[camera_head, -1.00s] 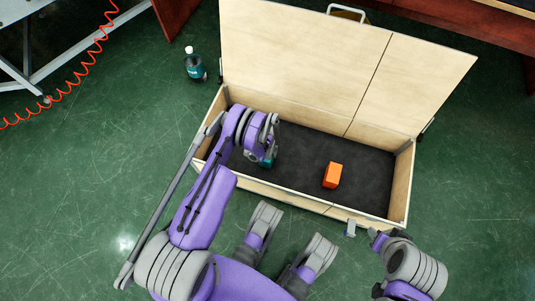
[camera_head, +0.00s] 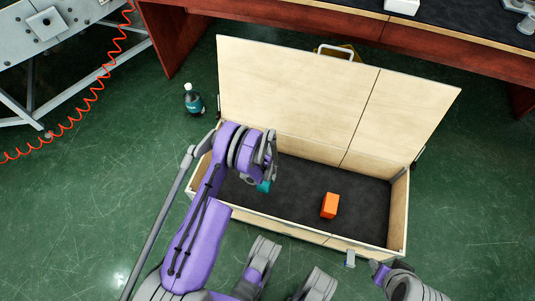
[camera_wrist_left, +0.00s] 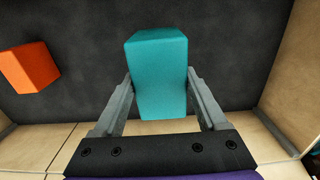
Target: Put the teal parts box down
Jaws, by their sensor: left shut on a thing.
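The teal parts box (camera_wrist_left: 158,75) is between the two fingers of my left gripper (camera_head: 266,172), which is shut on it. In the head view only a small part of the teal box (camera_head: 264,187) shows below the gripper, and the rest is hidden by the arm. The gripper and box are inside the open wooden crate (camera_head: 399,215), toward its left end, above or on the dark floor lining (camera_head: 300,185). I cannot tell whether the box touches the lining. Part of my right arm shows at the lower right, but its gripper does not.
An orange box (camera_head: 330,205) lies in the crate, right of the teal box; it also shows in the wrist view (camera_wrist_left: 30,68). The crate's lid (camera_head: 310,95) stands open behind. A bottle (camera_head: 193,101) stands outside, left. The lining's right part is clear.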

